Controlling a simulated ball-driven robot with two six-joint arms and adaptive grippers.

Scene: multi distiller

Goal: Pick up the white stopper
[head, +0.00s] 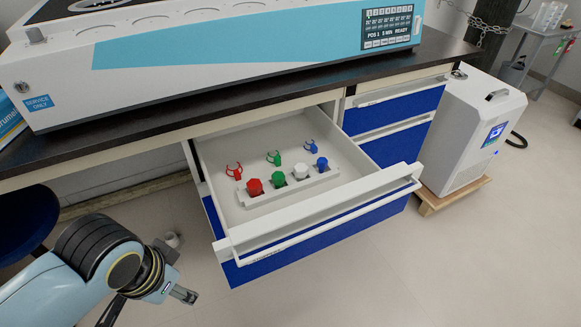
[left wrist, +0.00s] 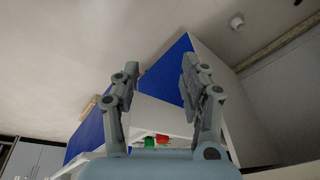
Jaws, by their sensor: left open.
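The white stopper (head: 300,171) stands in a white rack (head: 290,188) inside the open drawer (head: 232,209), between the green stopper (head: 278,178) and the blue stopper (head: 322,164). The red stopper (head: 254,187) is at the rack's left end. My left gripper (head: 184,295) is low at the left, outside the drawer and in front of its left corner, apart from the stoppers. In the left wrist view its two fingers (left wrist: 160,85) are spread and empty. Red and green items show small between their bases there; the white stopper cannot be made out. My right gripper is not seen.
Red (head: 234,171), green (head: 274,157) and blue clips (head: 310,145) lie behind the rack. The drawer's raised front and handle (head: 330,217) stand before the rack. The dark countertop (head: 130,143) with a large distiller (head: 220,50) overhangs the back. A white unit (head: 470,125) stands at right.

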